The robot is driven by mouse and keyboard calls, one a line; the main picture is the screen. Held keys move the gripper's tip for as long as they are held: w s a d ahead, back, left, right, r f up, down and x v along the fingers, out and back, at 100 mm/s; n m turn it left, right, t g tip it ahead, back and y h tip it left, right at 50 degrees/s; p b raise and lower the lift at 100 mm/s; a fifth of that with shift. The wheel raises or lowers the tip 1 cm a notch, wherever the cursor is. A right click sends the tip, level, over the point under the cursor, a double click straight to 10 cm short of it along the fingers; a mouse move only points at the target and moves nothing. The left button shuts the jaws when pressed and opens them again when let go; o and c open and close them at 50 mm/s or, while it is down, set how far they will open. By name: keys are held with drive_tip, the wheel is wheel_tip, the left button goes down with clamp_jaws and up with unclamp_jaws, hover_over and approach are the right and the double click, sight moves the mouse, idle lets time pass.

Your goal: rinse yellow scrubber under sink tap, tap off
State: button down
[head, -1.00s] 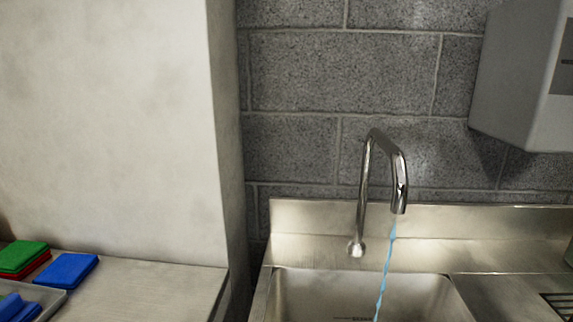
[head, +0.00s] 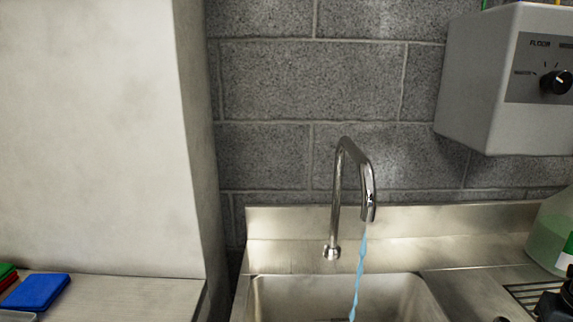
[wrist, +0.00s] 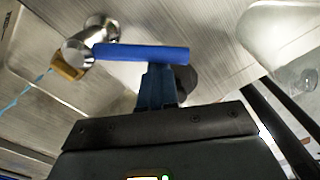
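A chrome gooseneck tap (head: 340,185) rises behind the steel sink (head: 290,295) in the head view. A blue stream of water (head: 358,275) runs from its spout into the basin. The wrist view shows a chrome fitting (wrist: 78,50) with a brass-coloured end and a blue bar (wrist: 140,53) beside it; a thin blue stream (wrist: 35,88) trails off at left. My gripper (wrist: 156,72) has its blue fingers together, close under the blue bar; I cannot tell whether they touch it. No yellow scrubber can be made out in either view.
A blue pad (head: 36,291) lies on the left counter (head: 120,295), with green and red pads (head: 5,275) at the edge. A grey wall box (head: 490,90) with a black knob hangs at right. A jug of green liquid (head: 548,240) stands below it.

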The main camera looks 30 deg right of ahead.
drive_tip(key=shift+w+d+r+p, duration=0.1)
drive_tip(key=shift+w+d+p, duration=0.05)
drive_tip(key=shift+d+p, duration=0.55)
drive_tip(key=r+p, duration=0.1)
drive_tip(key=a+r+p, duration=0.1)
drive_tip(key=r, duration=0.1)
drive_tip(key=a+r+p, duration=0.1)
drive_tip(key=shift+r, duration=0.4)
